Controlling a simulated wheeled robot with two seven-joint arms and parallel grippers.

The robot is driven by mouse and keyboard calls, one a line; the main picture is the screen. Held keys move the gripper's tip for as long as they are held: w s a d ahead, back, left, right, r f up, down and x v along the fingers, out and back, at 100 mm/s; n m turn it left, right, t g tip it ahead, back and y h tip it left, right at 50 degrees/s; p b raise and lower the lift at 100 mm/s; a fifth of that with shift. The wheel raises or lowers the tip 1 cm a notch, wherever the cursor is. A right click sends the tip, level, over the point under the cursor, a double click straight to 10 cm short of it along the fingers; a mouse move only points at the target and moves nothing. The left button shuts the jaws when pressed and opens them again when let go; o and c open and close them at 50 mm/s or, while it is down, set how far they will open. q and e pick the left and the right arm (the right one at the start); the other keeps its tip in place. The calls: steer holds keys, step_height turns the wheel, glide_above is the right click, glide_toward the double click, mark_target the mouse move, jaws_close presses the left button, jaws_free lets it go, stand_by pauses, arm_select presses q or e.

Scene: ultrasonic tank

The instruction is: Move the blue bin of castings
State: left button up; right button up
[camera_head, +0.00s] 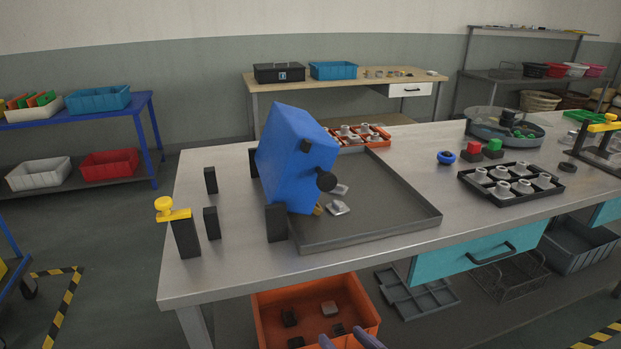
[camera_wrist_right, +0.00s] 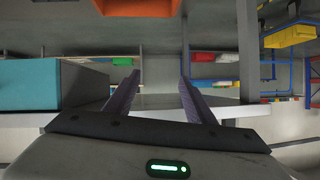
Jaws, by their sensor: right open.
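The blue bin (camera_head: 288,155) is steeply tilted at the left end of the grey tray (camera_head: 400,208) on the workbench. A dark round knob shows on its side. A few small metal castings (camera_head: 338,208) lie in the tray by its lower edge; whether more are inside the bin is hidden. My right gripper (camera_head: 348,342) shows only as purple fingertips at the bottom edge, in front of the bench and well apart from the bin. In the right wrist view the gripper (camera_wrist_right: 159,78) is open and empty. My left gripper is not in view.
Black posts (camera_head: 211,222) and a yellow-topped post (camera_head: 175,230) stand left of the bin. An orange tray of parts (camera_head: 372,141) sits behind it; a black tray of parts (camera_head: 510,198) is at right. Below are an orange crate (camera_head: 270,310) and a teal drawer (camera_head: 440,262).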

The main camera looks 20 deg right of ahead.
steer(key=w+r+m+t, duration=0.2)
steer(key=w+r+t, duration=0.35)
steer(key=r, duration=1.05)
steer(key=m+h, duration=0.1)
steer(key=m, duration=0.1)
glide_toward(329, 182)
steer(key=w, duration=0.9)
steer(key=shift+w+a+r+p, duration=0.1)
steer(key=shift+w+a+p, duration=0.2)
steer(key=shift+w+p, duration=0.05)
steer(key=shift+w, duration=0.5)
jaws_close()
